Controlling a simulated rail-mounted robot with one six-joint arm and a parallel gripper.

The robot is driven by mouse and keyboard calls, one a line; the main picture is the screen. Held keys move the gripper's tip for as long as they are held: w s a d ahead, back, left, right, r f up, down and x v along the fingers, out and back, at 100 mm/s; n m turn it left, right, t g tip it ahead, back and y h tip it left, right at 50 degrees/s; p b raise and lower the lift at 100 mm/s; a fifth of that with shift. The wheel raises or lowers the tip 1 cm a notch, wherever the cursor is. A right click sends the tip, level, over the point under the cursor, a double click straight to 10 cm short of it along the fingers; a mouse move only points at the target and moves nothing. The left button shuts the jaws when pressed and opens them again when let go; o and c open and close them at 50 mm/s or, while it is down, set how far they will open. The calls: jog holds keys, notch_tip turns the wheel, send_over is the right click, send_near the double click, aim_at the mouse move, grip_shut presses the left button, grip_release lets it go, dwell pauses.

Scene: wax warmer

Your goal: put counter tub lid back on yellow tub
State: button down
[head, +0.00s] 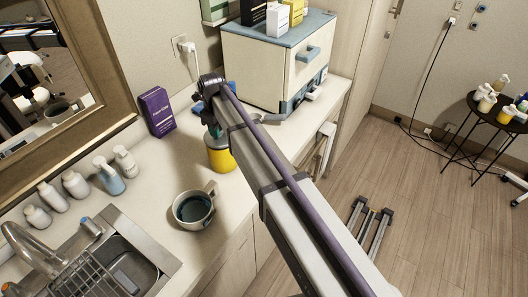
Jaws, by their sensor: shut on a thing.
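The yellow tub (221,160) stands upright on the counter, right of the cup, with a yellow lower part and a paler band above. My gripper (213,130) points down right over the tub's top, at the end of my arm. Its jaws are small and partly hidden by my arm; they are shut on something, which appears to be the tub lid. The lid's outline cannot be made out, and I cannot tell whether it touches the tub's rim.
A purple box (157,112) stands by the wall. A cup of dark liquid (194,210) sits in front of the tub. A white cabinet (268,72) stands behind. Pump bottles (108,175) and a sink (105,268) are at left.

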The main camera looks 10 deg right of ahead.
jog(key=shift+f+b, duration=0.6)
dwell(0.4)
jog(key=c, duration=0.7)
grip_release()
jog(key=shift+r, duration=0.1)
jog(key=shift+r+p, duration=4)
jog(key=shift+p, duration=0.1)
notch_tip(320, 180, up, 11)
jog(key=p, duration=1)
jog(key=shift+f+p, duration=0.15)
jog(key=shift+p, duration=0.2)
